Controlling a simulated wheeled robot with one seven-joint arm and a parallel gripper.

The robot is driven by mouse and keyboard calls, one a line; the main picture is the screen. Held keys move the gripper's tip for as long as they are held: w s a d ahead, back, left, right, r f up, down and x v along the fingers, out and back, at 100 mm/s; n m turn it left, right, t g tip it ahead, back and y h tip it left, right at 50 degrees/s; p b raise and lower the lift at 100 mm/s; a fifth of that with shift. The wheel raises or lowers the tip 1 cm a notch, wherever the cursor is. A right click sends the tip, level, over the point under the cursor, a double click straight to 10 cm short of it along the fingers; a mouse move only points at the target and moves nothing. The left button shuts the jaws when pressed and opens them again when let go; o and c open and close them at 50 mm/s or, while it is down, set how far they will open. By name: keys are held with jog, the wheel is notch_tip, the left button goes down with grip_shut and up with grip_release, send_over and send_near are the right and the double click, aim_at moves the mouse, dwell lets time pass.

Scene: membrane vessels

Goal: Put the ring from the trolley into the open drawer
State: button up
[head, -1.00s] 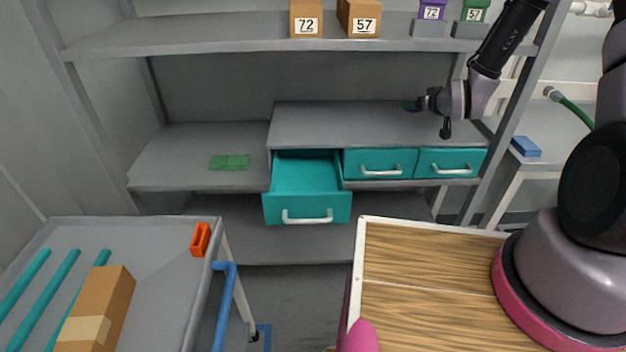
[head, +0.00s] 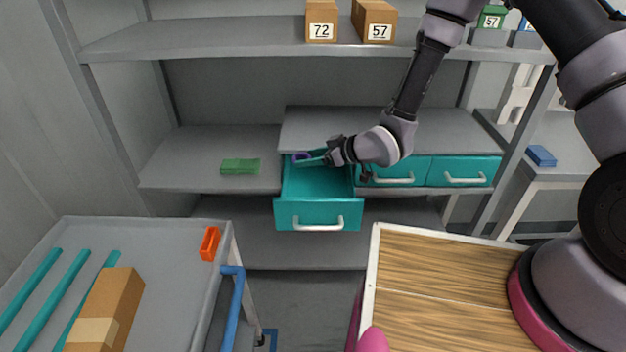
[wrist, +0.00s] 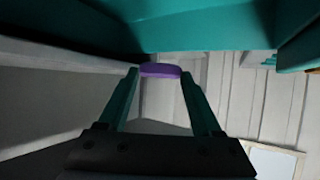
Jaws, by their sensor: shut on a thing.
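My gripper (head: 310,158) is over the back part of the open teal drawer (head: 318,213), just above its rim. It is shut on a small purple ring (head: 299,156). In the wrist view the purple ring (wrist: 160,70) sits between the tips of my teal fingers, seen edge-on as a short band. The open drawer is the leftmost of a row of teal drawers under the shelf top, pulled out, and its visible inside looks empty. The trolley (head: 175,290) stands at the lower left.
On the trolley lie several teal tubes (head: 62,290), a cardboard box (head: 108,305) and an orange piece (head: 210,243). Two shut drawers (head: 464,172) are right of the open one. A wooden-topped surface (head: 440,280) is in front.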

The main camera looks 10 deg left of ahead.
jog(key=shift+f, duration=3.05)
jog(key=shift+f, duration=0.25)
jog(key=shift+f, duration=0.35)
jog(key=o, duration=1.3)
jog(key=shift+r, duration=0.2)
jog(key=v, duration=1.2)
jog(key=shift+r, duration=0.35)
jog(key=shift+w+d, duration=0.1)
